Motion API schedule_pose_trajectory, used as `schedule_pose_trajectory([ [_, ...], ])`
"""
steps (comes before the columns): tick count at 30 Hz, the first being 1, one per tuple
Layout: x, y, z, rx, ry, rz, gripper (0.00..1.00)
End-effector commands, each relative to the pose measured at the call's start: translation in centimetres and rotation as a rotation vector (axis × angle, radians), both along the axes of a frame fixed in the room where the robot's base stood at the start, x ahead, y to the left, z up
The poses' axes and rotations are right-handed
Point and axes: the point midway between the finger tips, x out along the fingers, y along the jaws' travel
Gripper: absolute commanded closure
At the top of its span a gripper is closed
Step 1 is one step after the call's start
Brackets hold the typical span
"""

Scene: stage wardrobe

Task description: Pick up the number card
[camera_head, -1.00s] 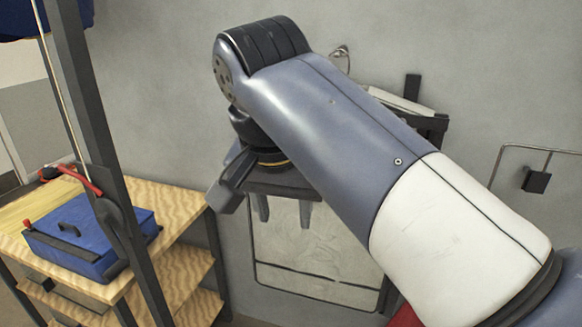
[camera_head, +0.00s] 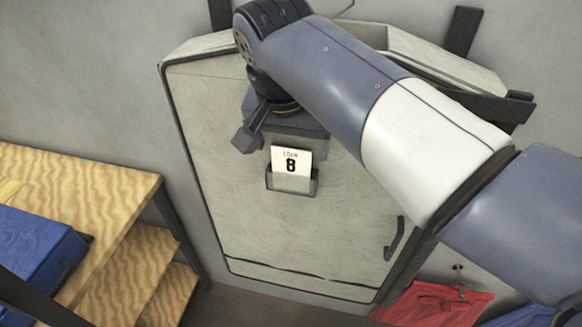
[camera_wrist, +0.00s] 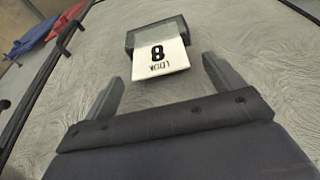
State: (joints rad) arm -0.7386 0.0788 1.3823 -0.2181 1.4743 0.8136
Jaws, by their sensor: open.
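The number card (camera_head: 291,163) is white with a black 8 and small writing above it. It stands in a small grey holder (camera_head: 292,184) on the front of a pale door. In the wrist view the card (camera_wrist: 160,58) appears upside down, its far end in the dark-rimmed holder (camera_wrist: 148,31). My gripper (camera_wrist: 160,68) is open and empty, one finger on each side of the card in that view, with the card seen past the fingertips. In the head view my gripper (camera_head: 290,146) is just above the card; its fingers are hard to make out there.
The pale door (camera_head: 235,225) has a dark handle (camera_head: 394,238) at lower right. A wooden shelf unit (camera_head: 105,190) with a blue case (camera_head: 35,255) stands at left. A red cloth item (camera_head: 435,303) hangs at lower right. The door face around the holder is clear.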

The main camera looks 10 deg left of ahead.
Motion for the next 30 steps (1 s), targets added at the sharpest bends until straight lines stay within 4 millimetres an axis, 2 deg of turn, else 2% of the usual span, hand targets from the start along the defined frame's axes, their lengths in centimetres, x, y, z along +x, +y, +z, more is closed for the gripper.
schedule_pose_trajectory([
  [3,0.26,-0.03,-0.94,0.0,0.001,0.0,0.11],
  [10,0.32,-0.01,-1.04,0.001,0.0,-0.001,0.11],
  [30,0.3,-0.01,-1.01,0.001,0.0,-0.001,0.66],
])
